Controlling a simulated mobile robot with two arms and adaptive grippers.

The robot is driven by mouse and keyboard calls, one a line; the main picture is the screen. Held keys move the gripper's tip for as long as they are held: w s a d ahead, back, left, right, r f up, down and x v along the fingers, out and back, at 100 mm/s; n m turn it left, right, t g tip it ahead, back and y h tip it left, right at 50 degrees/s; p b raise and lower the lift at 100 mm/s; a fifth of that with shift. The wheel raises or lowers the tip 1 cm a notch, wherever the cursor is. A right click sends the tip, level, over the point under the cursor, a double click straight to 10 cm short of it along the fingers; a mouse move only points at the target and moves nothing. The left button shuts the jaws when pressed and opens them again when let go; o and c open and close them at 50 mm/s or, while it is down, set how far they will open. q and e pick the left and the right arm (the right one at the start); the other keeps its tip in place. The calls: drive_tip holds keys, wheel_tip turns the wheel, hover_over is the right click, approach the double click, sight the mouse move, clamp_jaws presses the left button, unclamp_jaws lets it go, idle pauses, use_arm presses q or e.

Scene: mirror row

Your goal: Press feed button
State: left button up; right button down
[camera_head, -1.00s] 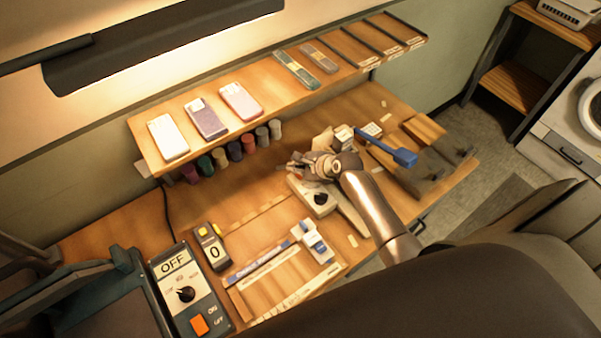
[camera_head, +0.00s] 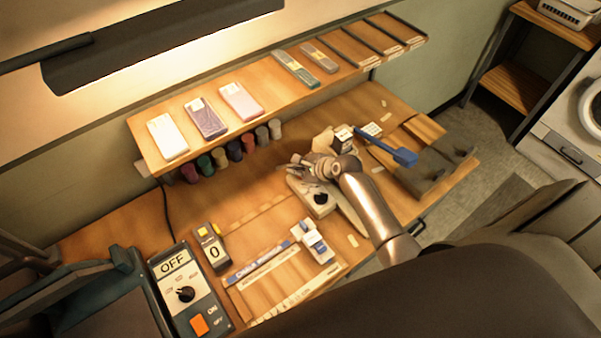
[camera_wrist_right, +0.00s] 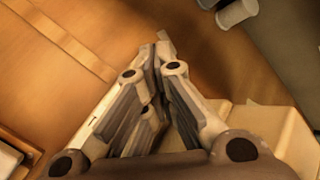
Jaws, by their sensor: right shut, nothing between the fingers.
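My right gripper (camera_head: 300,168) is shut and empty above the white device with a black knob (camera_head: 319,199) on the bench. In the right wrist view its fingertips (camera_wrist_right: 162,48) meet over bare wood, with a pale body (camera_wrist_right: 265,125) beside and below the fingers. I cannot tell whether the tips touch anything. A grey control box (camera_head: 184,291) at the lower left has an OFF display, a dark knob and an orange button. A yellow and black unit showing 0 (camera_head: 212,247) stands beside it. No button labelled feed is legible. My left gripper is not in view.
A shelf (camera_head: 268,66) with several phone-like blocks overhangs the back of the bench. Several coloured spools (camera_head: 235,150) stand under it. A blue-handled tool (camera_head: 390,150) lies right of my gripper. A blue and white piece (camera_head: 313,240) lies in front. Bare wood lies left of the gripper.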

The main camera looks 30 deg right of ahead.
drive_tip(key=shift+f, duration=0.3)
idle(0.4)
drive_tip(key=shift+r, duration=0.1)
drive_tip(key=shift+r+p, duration=0.85)
drive_tip(key=shift+p, duration=0.2)
drive_tip(key=shift+r, duration=2.45)
